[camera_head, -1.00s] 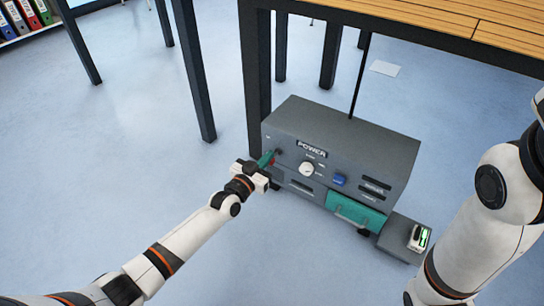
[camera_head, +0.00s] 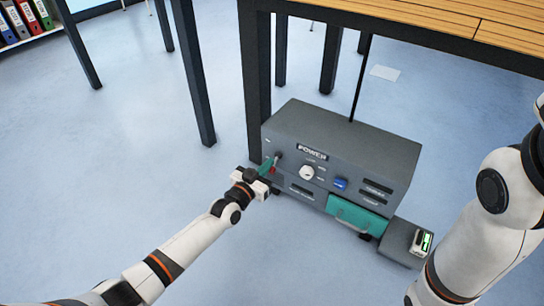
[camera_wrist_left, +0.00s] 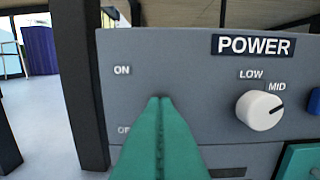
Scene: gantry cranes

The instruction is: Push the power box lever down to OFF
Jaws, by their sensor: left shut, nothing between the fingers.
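The grey power box (camera_head: 345,140) stands on the floor under the table edge, with a POWER label on its front. In the left wrist view the shut fingers (camera_wrist_left: 160,105) point at the panel between the ON and partly covered OFF labels, hiding the lever. My right arm shows at the right, but its gripper is out of view.
A white dial (camera_head: 306,172), a blue button (camera_head: 340,183) and a teal drawer (camera_head: 355,212) are on the box front. A grey block with a small device (camera_head: 421,241) sits to its right. A dark table leg (camera_head: 256,80) stands close behind the box's left end.

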